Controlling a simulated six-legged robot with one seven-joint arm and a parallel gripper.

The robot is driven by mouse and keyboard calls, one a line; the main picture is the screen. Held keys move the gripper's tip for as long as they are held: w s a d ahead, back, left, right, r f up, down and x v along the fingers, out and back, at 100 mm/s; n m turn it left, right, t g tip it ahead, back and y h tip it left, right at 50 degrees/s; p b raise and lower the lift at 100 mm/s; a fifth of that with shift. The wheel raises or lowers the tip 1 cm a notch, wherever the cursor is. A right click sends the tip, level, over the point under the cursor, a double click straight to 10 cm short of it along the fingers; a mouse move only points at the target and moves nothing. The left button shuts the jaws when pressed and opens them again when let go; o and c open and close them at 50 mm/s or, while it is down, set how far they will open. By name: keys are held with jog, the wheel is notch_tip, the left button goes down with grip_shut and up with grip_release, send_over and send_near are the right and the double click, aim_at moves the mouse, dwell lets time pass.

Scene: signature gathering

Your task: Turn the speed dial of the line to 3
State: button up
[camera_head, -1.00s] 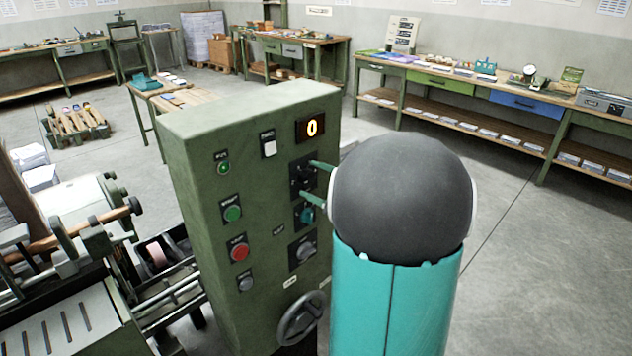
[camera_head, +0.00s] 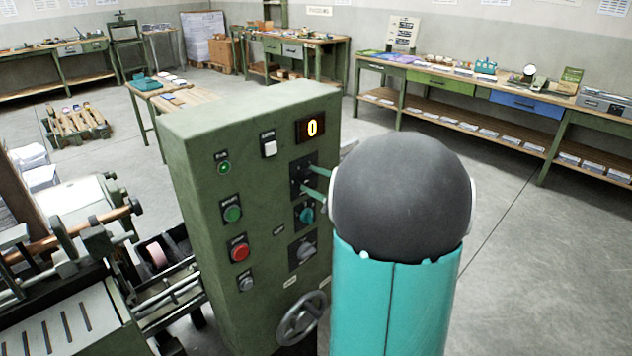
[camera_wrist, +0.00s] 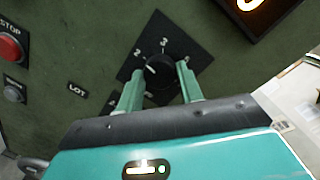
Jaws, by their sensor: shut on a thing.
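The speed dial (camera_wrist: 160,72) is a black round knob on a dark square plate with numerals 2, 3 and 4 legible in the wrist view. Its white pointer line slants up-left, about toward the 2. My gripper (camera_wrist: 159,70) has one green finger on each side of the knob and is shut on it. The green control cabinet (camera_head: 240,120) carries the dial. Its display (camera_head: 311,128) shows a lit 0.
Below the dial is a teal knob (camera_head: 306,214), then a grey knob (camera_head: 303,251) and a handwheel (camera_head: 301,318). To the left are a green button (camera_head: 232,214) and a red stop button (camera_head: 239,252). Machinery stands left of the cabinet. Open floor lies to the right.

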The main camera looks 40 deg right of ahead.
jog(key=m, duration=0.5)
jog(key=shift+f+t, duration=0.1)
jog(key=shift+t, duration=0.2)
jog(key=m, duration=0.5)
jog(key=shift+f+m+h, duration=0.1)
jog(key=shift+m+h, duration=0.3)
jog(key=shift+m+t, duration=0.3)
jog(key=o, duration=1)
jog(key=shift+s, duration=0.1)
jog(key=s, duration=0.4)
jog(key=s+f, duration=0.1)
jog(key=s, duration=0.4)
jog(key=s+d, duration=0.1)
jog(key=s, duration=0.3)
jog(key=shift+s+d+f, duration=0.1)
jog(key=shift+s+f, duration=0.15)
jog(key=shift+s, duration=0.05)
